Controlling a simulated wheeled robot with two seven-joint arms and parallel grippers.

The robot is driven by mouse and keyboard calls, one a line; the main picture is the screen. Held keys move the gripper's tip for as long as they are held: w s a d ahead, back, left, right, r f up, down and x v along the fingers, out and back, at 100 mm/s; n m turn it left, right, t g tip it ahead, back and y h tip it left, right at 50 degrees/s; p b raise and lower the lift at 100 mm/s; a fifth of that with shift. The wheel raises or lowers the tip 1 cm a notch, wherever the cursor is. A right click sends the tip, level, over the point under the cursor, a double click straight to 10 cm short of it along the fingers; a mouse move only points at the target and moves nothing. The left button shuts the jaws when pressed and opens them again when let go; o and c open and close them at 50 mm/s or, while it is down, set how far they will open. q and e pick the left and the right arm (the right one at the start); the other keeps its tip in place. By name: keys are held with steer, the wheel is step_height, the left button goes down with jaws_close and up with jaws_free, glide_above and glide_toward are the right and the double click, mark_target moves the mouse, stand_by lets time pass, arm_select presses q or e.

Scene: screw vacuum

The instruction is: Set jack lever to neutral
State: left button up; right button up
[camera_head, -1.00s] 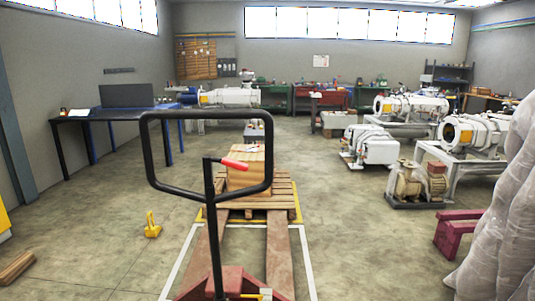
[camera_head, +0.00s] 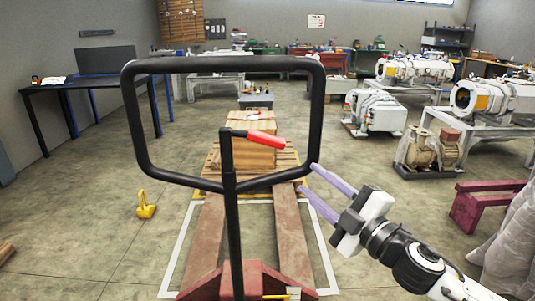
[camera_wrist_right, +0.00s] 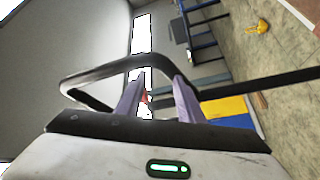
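The pallet jack's black loop handle (camera_head: 223,64) stands upright in front of me in the head view. The jack lever (camera_head: 265,141) has a red grip and points to the right inside the loop, on top of the post. My right gripper (camera_head: 309,178) is open and empty, with its pale purple fingers at the loop's lower right corner, right of and below the lever. In the right wrist view, my right gripper (camera_wrist_right: 159,92) has its fingers apart, with the black handle (camera_wrist_right: 110,66) beyond them. A bit of red shows between the fingers. My left gripper is not in view.
The red jack base (camera_head: 250,281) is at the bottom. Behind it are a wooden pallet (camera_head: 285,158) with a wooden box (camera_head: 252,155). A yellow object (camera_head: 146,205) lies on the floor at left. A dark red stand (camera_head: 480,205) is at right. Floor around the jack is mostly clear.

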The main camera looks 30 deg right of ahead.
mark_target(276, 143)
steer(key=w+a+r+n+y, duration=0.1)
steer(key=w+r, duration=0.1)
steer(key=w, duration=0.1)
steer(key=w+a+r+n+y+p, duration=0.1)
steer(key=w+a+r+n, duration=0.1)
steer(key=r, duration=0.1)
steer(key=w+a+r+n+y, duration=0.1)
steer(key=w+r+n+y, duration=0.1)
steer(key=w, duration=0.1)
steer(key=shift+w+a+r+t+p, duration=0.25)
steer(key=shift+w+a+t+p, duration=0.05)
steer(key=shift+w+a, duration=0.25)
steer(key=shift+w, duration=0.6)
jaws_close()
